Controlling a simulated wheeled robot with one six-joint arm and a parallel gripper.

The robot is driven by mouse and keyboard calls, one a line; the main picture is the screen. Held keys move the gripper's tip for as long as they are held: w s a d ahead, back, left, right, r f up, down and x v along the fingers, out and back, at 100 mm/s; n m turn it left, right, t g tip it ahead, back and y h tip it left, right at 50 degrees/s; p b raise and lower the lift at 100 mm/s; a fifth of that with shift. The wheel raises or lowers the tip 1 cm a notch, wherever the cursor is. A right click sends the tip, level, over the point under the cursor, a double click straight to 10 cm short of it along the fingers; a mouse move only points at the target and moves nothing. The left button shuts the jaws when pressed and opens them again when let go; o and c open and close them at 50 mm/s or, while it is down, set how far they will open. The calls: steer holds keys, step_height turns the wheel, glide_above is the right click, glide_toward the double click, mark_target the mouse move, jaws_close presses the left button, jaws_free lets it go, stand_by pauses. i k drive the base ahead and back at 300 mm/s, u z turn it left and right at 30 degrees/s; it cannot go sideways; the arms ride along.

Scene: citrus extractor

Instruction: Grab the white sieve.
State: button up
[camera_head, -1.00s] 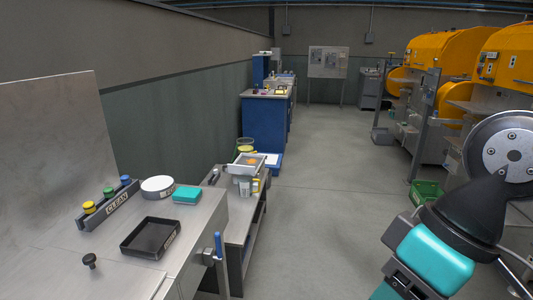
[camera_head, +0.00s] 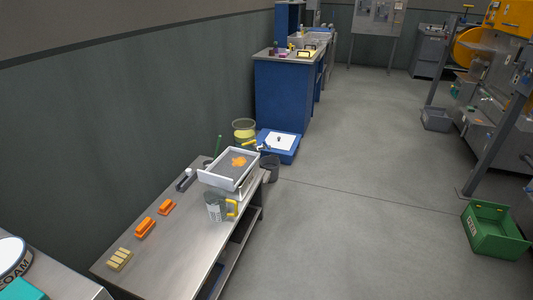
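No plain sieve stands out. A white-rimmed rectangular box (camera_head: 211,180) with a grey top surface and an orange lump on it sits at the far end of the low metal bench. It may be the white sieve, but I cannot tell whether its grey surface is mesh. A round white container (camera_head: 10,252), marked FOAM and cut by the left edge, stands at the bottom left. My gripper is not in view.
A clear jug with a yellow handle (camera_head: 217,207) stands before the box on the bench (camera_head: 183,246). Orange blocks (camera_head: 145,227) lie further left. A green crate (camera_head: 494,231) is on the right. The middle floor is open.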

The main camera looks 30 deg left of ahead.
mark_target(228, 172)
steer(key=u, duration=0.1)
steer(key=i, duration=1.75)
steer(key=u, duration=1.1)
steer(key=i, duration=1)
steer(key=u, duration=1.4)
steer(key=i, duration=0.5)
steer(key=u, duration=0.25)
